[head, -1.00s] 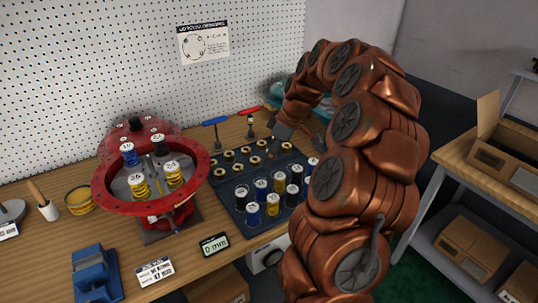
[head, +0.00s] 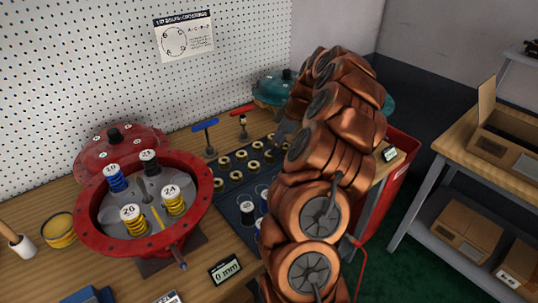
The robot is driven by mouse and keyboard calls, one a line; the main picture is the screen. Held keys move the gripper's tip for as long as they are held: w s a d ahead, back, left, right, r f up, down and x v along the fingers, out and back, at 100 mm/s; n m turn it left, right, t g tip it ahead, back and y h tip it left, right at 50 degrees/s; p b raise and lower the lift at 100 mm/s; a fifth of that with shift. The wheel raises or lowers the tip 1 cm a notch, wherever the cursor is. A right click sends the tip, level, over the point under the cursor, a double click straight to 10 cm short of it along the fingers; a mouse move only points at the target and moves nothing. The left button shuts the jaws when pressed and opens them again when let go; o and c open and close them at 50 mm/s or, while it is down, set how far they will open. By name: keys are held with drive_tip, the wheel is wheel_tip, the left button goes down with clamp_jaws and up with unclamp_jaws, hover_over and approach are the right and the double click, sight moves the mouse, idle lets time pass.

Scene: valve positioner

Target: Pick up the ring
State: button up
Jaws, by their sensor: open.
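Several brass-coloured rings (head: 240,154) sit in rows on the dark tray (head: 226,203) in the head view, right of the red valve housing. I cannot tell which of them is the task's ring. My gripper (head: 284,130) shows only as a small grey part at the left edge of my copper arm, above the tray's far right side. It is open. Its fingertips are mostly hidden by my arm, and I see nothing held in it. My arm also hides the right part of the tray.
The red round housing (head: 187,225) holds blue and yellow springs with numbered caps. A blue-handled tool (head: 205,125) and a red-handled tool (head: 242,112) stand behind the tray. A "0 mm" display (head: 225,269) is in front. A teal housing (head: 270,90) is at the back.

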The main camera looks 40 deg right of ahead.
sight(270, 157)
drive_tip(key=shift+p+x, duration=1.05)
drive_tip(key=shift+x, duration=1.8)
drive_tip(key=shift+w+d, duration=0.2)
drive_tip(key=shift+c, duration=0.4)
clamp_jaws()
drive_tip(key=shift+r, duration=0.2)
